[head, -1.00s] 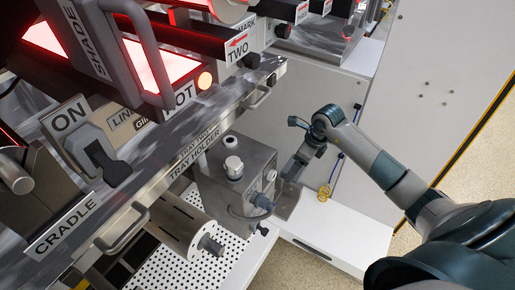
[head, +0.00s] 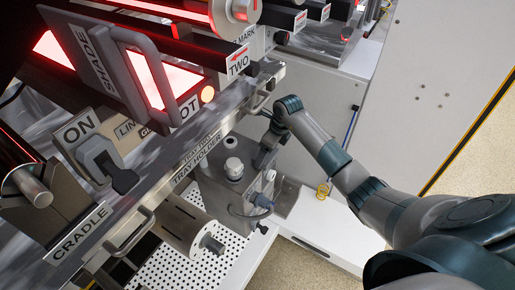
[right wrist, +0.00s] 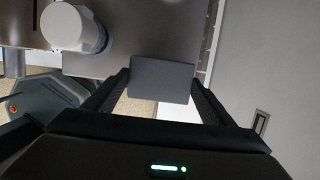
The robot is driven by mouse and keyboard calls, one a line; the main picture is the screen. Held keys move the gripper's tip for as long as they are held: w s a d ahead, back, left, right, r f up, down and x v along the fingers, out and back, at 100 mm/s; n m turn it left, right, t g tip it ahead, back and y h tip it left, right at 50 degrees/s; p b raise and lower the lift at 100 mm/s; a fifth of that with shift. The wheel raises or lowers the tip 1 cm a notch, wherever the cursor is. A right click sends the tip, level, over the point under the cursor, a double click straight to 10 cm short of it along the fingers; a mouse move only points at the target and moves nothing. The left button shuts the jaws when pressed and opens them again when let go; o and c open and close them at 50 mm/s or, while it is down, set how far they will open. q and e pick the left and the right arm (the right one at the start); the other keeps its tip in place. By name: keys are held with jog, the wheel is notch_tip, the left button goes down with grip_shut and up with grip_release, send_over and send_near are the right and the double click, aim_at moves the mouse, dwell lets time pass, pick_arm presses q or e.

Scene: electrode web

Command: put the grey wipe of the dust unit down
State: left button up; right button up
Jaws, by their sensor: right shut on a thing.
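The grey wipe (right wrist: 160,80) is a dark grey, flat-faced block between the two black fingers of my right gripper (right wrist: 160,90) in the right wrist view. The gripper is shut on it. In the head view my right gripper (head: 265,155) points down close to the right side of a steel box unit (head: 222,190) with white round caps on top; the wipe cannot be made out there. A white cap (right wrist: 70,27) shows at the upper left of the right wrist view, apart from the wipe. Whether the wipe touches any surface I cannot tell. My left gripper is out of view.
The tray holder rail (head: 190,165) with its handles runs diagonally left of my right arm. A motor-like cylinder (head: 187,228) and a perforated white shelf (head: 150,270) lie below. A small yellow coil (head: 322,190) sits on the white ledge at right. A grey cabinet panel (head: 430,90) stands behind.

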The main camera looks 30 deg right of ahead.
jog(key=w+a, duration=0.1)
jog(key=w+a+p, duration=0.1)
jog(key=w, duration=0.1)
jog(key=shift+w+r, duration=0.1)
jog(key=shift+r, duration=0.05)
jog(key=shift+w+a+p, duration=0.1)
jog(key=shift+w+p, duration=0.05)
jog(key=shift+p, duration=0.25)
jog(key=shift+f, duration=0.2)
jog(key=shift+f, duration=0.15)
jog(key=shift+f, duration=0.15)
jog(key=o, duration=1.1)
